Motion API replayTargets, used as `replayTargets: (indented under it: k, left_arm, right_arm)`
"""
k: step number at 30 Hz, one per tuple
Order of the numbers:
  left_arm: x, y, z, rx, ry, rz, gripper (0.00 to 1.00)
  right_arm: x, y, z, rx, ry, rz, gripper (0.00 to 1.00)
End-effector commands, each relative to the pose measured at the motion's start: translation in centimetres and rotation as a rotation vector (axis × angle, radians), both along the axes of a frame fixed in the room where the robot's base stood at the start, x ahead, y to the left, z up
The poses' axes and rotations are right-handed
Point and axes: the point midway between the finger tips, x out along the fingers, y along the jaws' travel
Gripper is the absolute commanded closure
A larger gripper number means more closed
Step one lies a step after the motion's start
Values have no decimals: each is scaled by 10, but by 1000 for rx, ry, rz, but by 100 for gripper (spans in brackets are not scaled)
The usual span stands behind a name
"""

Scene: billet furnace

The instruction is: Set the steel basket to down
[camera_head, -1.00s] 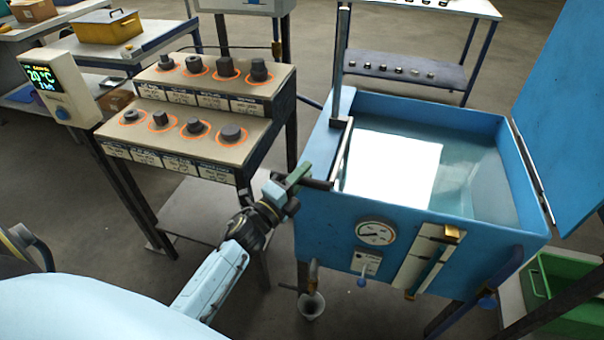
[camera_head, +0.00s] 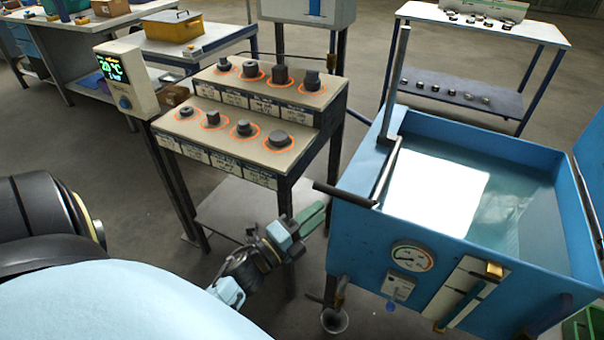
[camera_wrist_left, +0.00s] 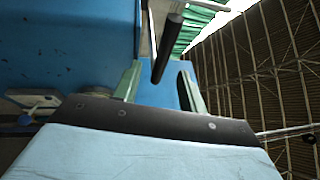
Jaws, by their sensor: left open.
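The blue tank (camera_head: 358,232) holds water with a bright white reflection; I cannot make out the steel basket in it. At its left rim a grey lever bar (camera_head: 387,165) lies beside an upright post and ends in a black handle (camera_head: 345,194), which sticks out to the left. My left gripper (camera_head: 312,216), with green fingers, is open and empty, just below and left of the handle, apart from it. In the left wrist view the black handle (camera_wrist_left: 168,48) appears between and beyond the open fingers (camera_wrist_left: 160,85). My right gripper is not in view.
A stepped stand (camera_head: 262,125) with several dark metal pieces is to the left of the tank. A gauge (camera_head: 412,256) and a small valve (camera_head: 397,287) are on the tank's front. A funnel (camera_head: 334,320) is low beneath. Floor shows between stand and tank.

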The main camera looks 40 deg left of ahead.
Motion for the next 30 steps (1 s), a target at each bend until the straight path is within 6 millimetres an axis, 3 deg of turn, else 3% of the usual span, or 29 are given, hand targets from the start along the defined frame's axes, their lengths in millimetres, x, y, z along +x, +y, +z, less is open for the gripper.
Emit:
replayTargets:
  k: [3, 9, 30]
  left_arm:
    - [-20, 3, -4, 0, 2, 1, 59]
    - [-36, 6, -7, 1, 0, 1, 59]
    - [-37, 6, -7, 1, 0, 0, 59]
  right_arm:
    - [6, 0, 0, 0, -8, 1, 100]
    - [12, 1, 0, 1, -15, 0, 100]
    - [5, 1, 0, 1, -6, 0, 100]
